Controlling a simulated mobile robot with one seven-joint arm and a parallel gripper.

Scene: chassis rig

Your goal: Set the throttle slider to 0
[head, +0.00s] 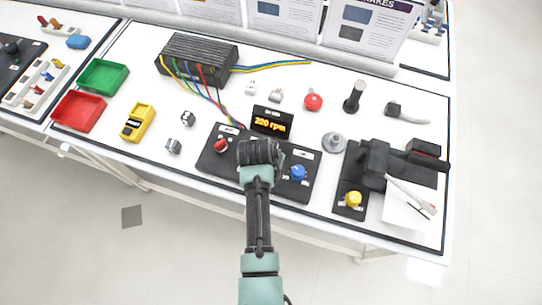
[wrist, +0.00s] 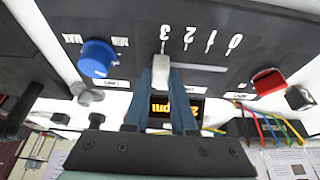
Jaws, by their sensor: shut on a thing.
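The black control panel (head: 212,163) lies on the table in the head view, with my gripper (head: 259,150) over its middle. In the wrist view, the throttle slider's slot (wrist: 205,67) runs beside a printed scale (wrist: 200,39) marked 3, 2, 1, 0 from left to right. My gripper (wrist: 160,73) is shut on the throttle slider's knob (wrist: 163,61), at the end of the slot marked 3. The fingers hide most of the knob. The slot is bare from there toward 0. The orange display (head: 270,125) behind the panel reads 220 rpm.
A red knob (head: 221,145) stands left of my gripper and a blue knob (head: 298,173) right of it. A black box (head: 197,58) with coloured wires lies behind. A black device (head: 373,165) stands at the right. The slot's line toward 0 looks clear.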

